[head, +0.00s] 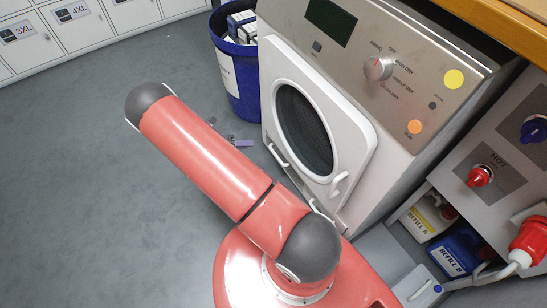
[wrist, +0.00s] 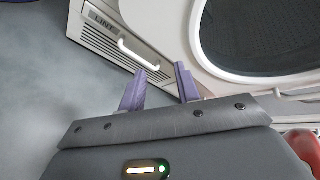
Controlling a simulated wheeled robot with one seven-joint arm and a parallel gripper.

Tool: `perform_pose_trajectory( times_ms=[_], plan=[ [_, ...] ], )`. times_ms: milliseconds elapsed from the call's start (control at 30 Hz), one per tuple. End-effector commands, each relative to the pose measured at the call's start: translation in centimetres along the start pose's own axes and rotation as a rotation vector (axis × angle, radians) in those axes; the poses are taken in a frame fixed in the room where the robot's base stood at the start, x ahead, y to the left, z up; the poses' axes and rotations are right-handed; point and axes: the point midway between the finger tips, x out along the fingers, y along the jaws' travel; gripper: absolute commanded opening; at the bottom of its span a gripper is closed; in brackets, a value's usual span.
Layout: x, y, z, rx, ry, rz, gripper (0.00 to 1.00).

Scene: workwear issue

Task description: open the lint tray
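The lint tray (wrist: 100,42) is a pale panel with slots and a LINT label, low on the front of the dryer, and looks flush with it in the wrist view. Its white bar handle (wrist: 137,53) slants across it; in the head view the handle (head: 278,155) shows at the dryer's lower left. My gripper (wrist: 160,70) has two purple fingers spread apart with nothing held. Its fingertips are near the handle's lower right end; I cannot tell the remaining depth. In the head view only a bit of my gripper (head: 240,142) shows past my arm.
The dryer's round door (head: 305,130) is shut, its own handle (head: 339,184) at the right. A blue bin (head: 238,75) stands left of the dryer. Refill containers (head: 428,218) sit in a shelf at the right. The grey floor at left is clear.

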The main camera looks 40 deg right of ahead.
Motion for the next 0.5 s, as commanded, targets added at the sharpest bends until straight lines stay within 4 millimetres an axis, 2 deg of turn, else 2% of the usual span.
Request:
perform_pose_trajectory(
  times_ms=[33, 200, 333, 500],
  plan=[
    [1.7, 1.6, -1.3, -0.103, -0.044, -0.035, 0.33],
    [5.9, 5.0, -4.4, -0.393, -0.166, -0.125, 0.33],
    [7.8, 6.4, -5.9, -0.529, -0.221, -0.169, 0.33],
    [9.2, 6.9, -6.5, -0.596, -0.246, -0.192, 0.33]
  ],
)
